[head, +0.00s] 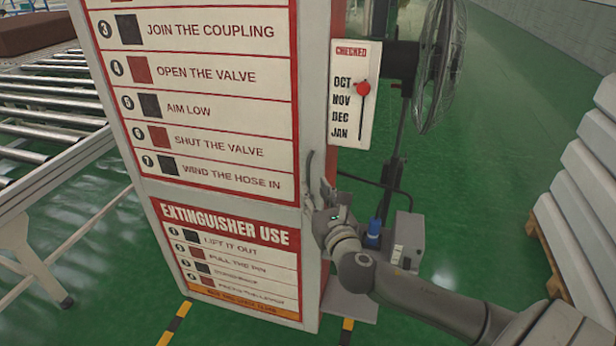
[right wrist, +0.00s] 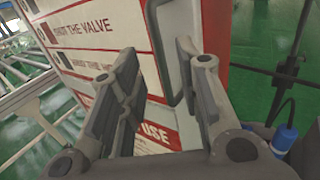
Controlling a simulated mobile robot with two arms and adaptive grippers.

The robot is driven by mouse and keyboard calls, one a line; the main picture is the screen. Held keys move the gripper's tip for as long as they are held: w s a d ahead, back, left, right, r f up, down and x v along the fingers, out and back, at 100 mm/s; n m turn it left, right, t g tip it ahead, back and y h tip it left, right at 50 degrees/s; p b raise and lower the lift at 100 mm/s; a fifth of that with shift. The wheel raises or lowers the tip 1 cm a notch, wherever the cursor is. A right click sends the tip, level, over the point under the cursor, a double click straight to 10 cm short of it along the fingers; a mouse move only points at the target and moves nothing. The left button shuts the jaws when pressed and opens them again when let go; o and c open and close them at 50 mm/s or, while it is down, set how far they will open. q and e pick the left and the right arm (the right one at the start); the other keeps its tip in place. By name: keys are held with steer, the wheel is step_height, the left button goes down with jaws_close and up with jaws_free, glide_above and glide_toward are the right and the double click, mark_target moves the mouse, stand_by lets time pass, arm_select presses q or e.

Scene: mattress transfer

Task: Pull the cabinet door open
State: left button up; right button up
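The cabinet (head: 205,120) is tall, white and red, with printed hose and extinguisher instructions on its front. Its door appears closed. A grey upright handle (head: 309,178) is on the right part of the front, near the edge. My right gripper (head: 322,190) is close to the handle, at its right side in the head view. In the right wrist view the gripper (right wrist: 157,54) has its fingers spread, with the looped handle (right wrist: 152,28) showing between them. I cannot tell whether a finger touches the handle. My left gripper is not in view.
A roller conveyor (head: 45,120) with a brown block (head: 35,33) stands at the left. A fan (head: 440,65) and a grey box with a blue part (head: 373,232) are right of the cabinet. Stacked pale mattresses (head: 585,190) stand far right. Green floor is open in front.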

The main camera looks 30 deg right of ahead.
mark_target(308, 181)
steer(key=shift+p+x, duration=0.45)
steer(key=shift+x, duration=2.65)
steer(key=shift+f, duration=0.1)
jaws_close()
